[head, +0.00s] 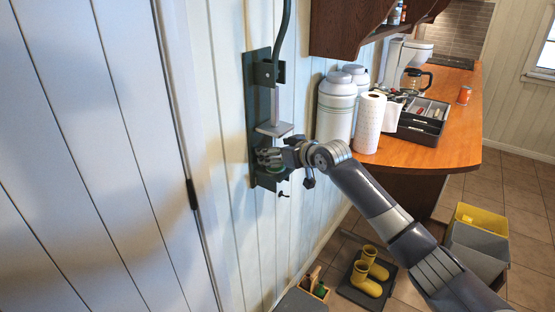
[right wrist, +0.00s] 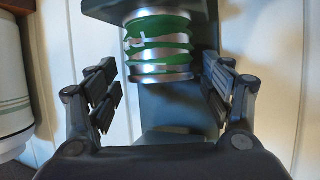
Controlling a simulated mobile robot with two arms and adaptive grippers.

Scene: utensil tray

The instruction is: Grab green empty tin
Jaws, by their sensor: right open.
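The green tin (right wrist: 158,45) shows in the right wrist view as a crumpled green cylinder with silver bands. It sits in the dark wall-mounted can crusher (head: 262,95), below its grey plate (head: 274,129) in the head view. There the tin is mostly hidden by my gripper. My right gripper (head: 272,162) is at the lower part of the crusher. In the right wrist view my right gripper (right wrist: 160,88) is open, with its fingers apart on either side in front of the tin. My left gripper is not in view.
White canisters (head: 336,108), a paper towel roll (head: 369,122) and a dark utensil tray (head: 419,131) stand on the wooden counter (head: 462,140) to the right. An orange can (head: 464,95) stands farther back. Yellow boots (head: 367,280) and bins (head: 478,238) are on the floor.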

